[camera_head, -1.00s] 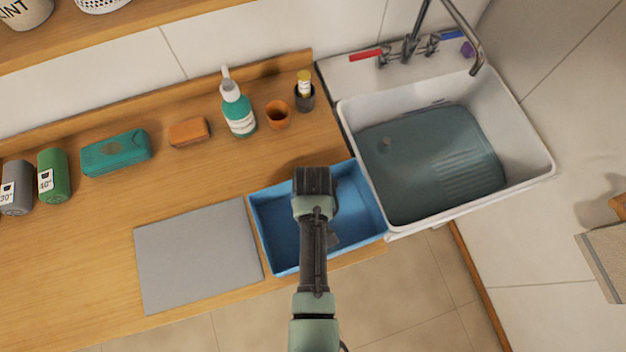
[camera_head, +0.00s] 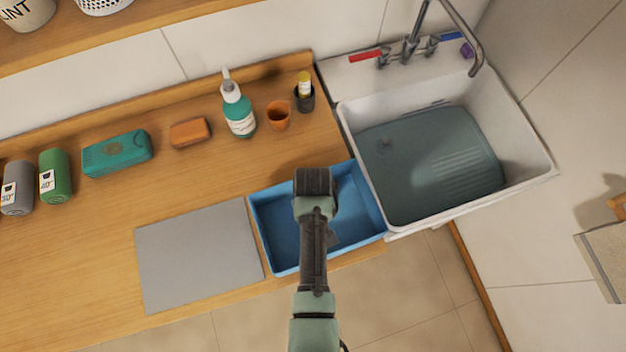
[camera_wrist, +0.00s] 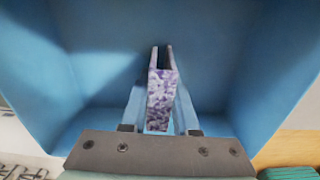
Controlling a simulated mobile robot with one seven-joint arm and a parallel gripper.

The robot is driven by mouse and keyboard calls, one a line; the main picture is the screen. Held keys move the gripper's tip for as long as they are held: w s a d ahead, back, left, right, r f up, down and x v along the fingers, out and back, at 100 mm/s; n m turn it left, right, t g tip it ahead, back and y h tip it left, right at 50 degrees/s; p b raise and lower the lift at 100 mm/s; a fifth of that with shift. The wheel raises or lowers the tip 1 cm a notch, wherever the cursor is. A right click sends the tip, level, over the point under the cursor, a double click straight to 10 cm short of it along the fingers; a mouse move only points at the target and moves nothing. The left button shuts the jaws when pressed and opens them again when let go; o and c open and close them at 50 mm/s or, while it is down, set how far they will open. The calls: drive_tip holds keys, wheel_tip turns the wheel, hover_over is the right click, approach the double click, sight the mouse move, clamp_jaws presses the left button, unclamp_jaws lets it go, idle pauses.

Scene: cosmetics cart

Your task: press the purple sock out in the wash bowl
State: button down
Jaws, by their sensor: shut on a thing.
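The blue wash bowl (camera_head: 352,205) stands on the wooden counter, left of the sink. It fills most of the wrist view (camera_wrist: 230,50). My gripper (camera_wrist: 161,62) is inside the bowl's outline, pointing down. Its fingers are shut on the purple sock (camera_wrist: 160,100), a mottled purple and white piece between them. In the head view my wrist (camera_head: 315,183) is over the bowl and hides the fingers and the sock. I cannot tell whether the sock touches the bowl's floor.
A white sink (camera_head: 540,165) with a grey-green basin bottom is right of the bowl. A grey mat (camera_head: 198,255) lies left of it. Behind are a teal pump bottle (camera_head: 238,112), an orange cup (camera_head: 278,115) and an orange block (camera_head: 190,132). A teal box (camera_head: 117,153) is farther left.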

wheel_tip(320, 180, up, 6)
drive_tip(key=p, duration=0.6)
drive_tip(key=shift+r, duration=0.2)
wheel_tip(320, 180, up, 8)
drive_tip(key=shift+r, duration=0.25)
idle(0.4)
